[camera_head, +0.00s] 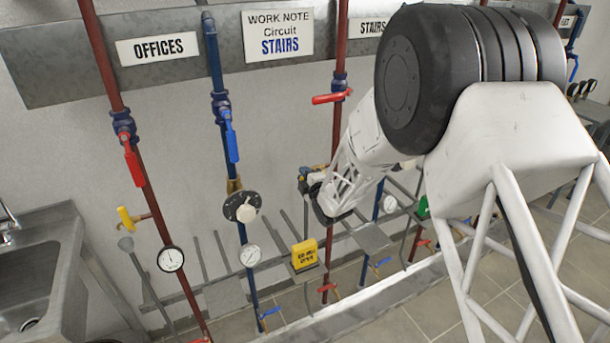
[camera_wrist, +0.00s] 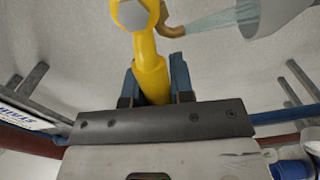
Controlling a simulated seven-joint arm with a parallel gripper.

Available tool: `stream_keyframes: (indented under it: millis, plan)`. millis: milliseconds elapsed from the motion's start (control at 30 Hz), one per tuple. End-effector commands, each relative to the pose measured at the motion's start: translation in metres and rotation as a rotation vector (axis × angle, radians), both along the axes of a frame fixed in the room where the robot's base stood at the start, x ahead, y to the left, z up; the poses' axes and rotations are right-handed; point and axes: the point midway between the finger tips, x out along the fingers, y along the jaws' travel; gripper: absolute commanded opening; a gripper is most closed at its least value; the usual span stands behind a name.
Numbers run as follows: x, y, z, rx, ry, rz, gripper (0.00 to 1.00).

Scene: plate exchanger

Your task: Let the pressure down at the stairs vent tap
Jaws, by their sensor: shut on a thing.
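In the wrist view my gripper (camera_wrist: 153,92) is shut on the yellow handle of the vent tap (camera_wrist: 150,62), between its blue-grey fingers. A brass spout (camera_wrist: 173,28) sits beside the handle's hexagonal end. A pale blue stream (camera_wrist: 212,21) runs from the spout toward a grey funnel (camera_wrist: 275,12). In the head view my gripper (camera_head: 306,182) is beside the red stairs pipe (camera_head: 337,135) and mostly hides the tap. The pipe's red lever (camera_head: 331,98) stands across it.
The offices pipe (camera_head: 104,60) has its own yellow tap (camera_head: 127,218) and a gauge (camera_head: 171,259). A blue pipe (camera_head: 213,60) with a black dial (camera_head: 240,207) stands left of my gripper. A sink (camera_head: 45,235) is at far left.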

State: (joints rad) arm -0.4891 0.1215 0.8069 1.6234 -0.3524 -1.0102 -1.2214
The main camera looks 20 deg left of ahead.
Motion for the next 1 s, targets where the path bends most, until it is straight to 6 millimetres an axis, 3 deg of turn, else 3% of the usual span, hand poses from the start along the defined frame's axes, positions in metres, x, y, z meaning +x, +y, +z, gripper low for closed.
stream_keyframes:
  millis: [267,300,433,1000]
  plan:
    - [-0.0003,-0.0004,-0.0011,-0.001,0.002,-0.001,0.00]
    - [-0.0003,-0.0004,-0.0011,-0.001,0.002,-0.001,0.27]
    - [-0.0002,-0.0003,-0.0008,0.000,0.002,-0.001,0.47]
    - [-0.0059,-0.0064,0.0007,0.001,0.001,-0.001,0.48]
